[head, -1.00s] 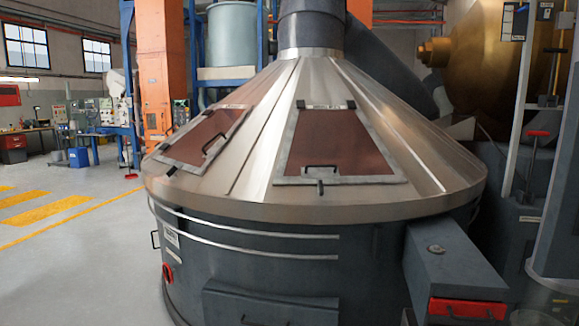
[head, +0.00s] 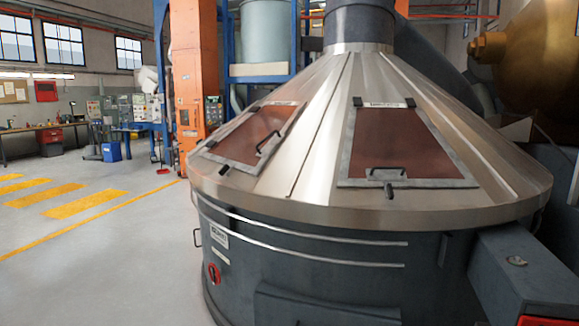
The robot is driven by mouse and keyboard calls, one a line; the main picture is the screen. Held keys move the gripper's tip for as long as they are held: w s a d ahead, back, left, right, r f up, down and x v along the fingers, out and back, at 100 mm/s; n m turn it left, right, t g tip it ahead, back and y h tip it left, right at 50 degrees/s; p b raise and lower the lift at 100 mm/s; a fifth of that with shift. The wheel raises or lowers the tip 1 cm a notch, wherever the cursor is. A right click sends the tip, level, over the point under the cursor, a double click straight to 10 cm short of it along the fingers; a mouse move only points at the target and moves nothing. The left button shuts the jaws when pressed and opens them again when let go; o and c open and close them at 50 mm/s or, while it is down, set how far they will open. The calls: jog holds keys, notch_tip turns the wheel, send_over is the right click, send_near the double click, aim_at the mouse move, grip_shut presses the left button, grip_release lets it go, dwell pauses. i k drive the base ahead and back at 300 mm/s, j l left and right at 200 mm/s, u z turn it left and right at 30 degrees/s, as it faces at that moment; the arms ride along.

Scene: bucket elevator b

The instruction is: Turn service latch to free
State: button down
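I cannot make out the service latch in the head view. The orange elevator column (head: 193,80) stands behind the big machine, at left of centre. A dark control panel (head: 213,110) is on its right side, too small to read. A red round knob or switch (head: 214,274) is on the front of the grey drum, low at left of centre; I cannot tell whether it is a latch. My gripper is not in view.
A large grey drum with a metal cone lid (head: 320,120) fills the middle and right. Its box-like arm (head: 520,275) juts out at lower right. Open grey floor (head: 110,265) with yellow markings lies left. A workbench (head: 40,125) stands at the far left.

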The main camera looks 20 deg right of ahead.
aim_at(226, 169)
jog(key=i+j+u, duration=0.25)
jog(key=i, duration=0.4)
jog(key=i+l+u, duration=0.1)
jog(key=i+u, duration=0.2)
jog(key=i, duration=0.3)
jog(key=i+l+u, duration=0.25)
jog(key=i, duration=0.4)
jog(key=i+l+u, duration=0.25)
jog(key=i, duration=0.35)
jog(key=i+j, duration=0.05)
jog(key=j, duration=0.05)
